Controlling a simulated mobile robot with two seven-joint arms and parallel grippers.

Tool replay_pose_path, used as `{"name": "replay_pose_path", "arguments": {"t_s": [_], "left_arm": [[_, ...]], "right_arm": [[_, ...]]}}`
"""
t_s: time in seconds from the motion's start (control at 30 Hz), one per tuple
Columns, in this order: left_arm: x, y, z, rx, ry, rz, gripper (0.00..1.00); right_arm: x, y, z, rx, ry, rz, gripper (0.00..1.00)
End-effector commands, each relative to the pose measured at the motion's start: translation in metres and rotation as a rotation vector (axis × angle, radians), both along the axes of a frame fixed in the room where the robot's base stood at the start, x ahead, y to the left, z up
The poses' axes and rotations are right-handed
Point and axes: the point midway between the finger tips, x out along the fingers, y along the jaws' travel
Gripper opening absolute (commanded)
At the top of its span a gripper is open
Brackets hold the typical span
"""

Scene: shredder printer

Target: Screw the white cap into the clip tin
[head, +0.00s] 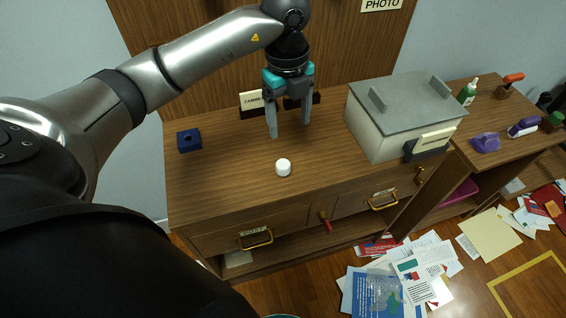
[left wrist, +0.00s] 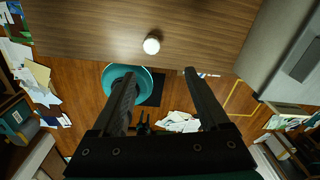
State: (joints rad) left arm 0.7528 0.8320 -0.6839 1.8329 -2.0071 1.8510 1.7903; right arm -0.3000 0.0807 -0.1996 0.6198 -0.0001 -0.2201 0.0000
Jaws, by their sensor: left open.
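The small white cap (head: 283,167) stands on the wooden cabinet top, near its front edge. It also shows in the left wrist view (left wrist: 151,45), beyond the fingertips. A dark blue block (head: 189,140) with a dark round hole sits at the left of the top; it may be the clip tin, but I cannot tell for sure. My left gripper (head: 290,128) points down, open and empty, above the top and behind the cap. In the left wrist view its two fingers (left wrist: 160,76) are wide apart with nothing between them. My right gripper is not in view.
A large beige box with a grey lid (head: 405,90) stands right of the gripper. A name sign (head: 252,100) stands at the back. A green bottle (head: 467,92) and purple items (head: 486,142) are on the right-hand desk. Papers (head: 408,275) litter the floor. The top between block and cap is clear.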

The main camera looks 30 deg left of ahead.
Motion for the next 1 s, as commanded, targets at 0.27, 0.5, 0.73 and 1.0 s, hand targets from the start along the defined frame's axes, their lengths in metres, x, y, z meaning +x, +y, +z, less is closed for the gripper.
{"name": "replay_pose_path", "arguments": {"t_s": [0.27,0.5,0.73,1.0], "left_arm": [[-0.002,0.012,-0.034,0.047,0.017,0.033,0.79],[-0.002,0.011,-0.082,0.045,0.014,0.03,0.79],[-0.002,0.011,-0.099,0.044,0.01,0.029,0.79],[-0.01,0.01,-0.127,0.044,0.015,0.029,0.79]], "right_arm": [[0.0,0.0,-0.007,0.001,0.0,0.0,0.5],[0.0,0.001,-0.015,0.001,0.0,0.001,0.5],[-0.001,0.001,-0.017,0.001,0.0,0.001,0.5],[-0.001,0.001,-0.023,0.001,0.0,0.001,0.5]]}}
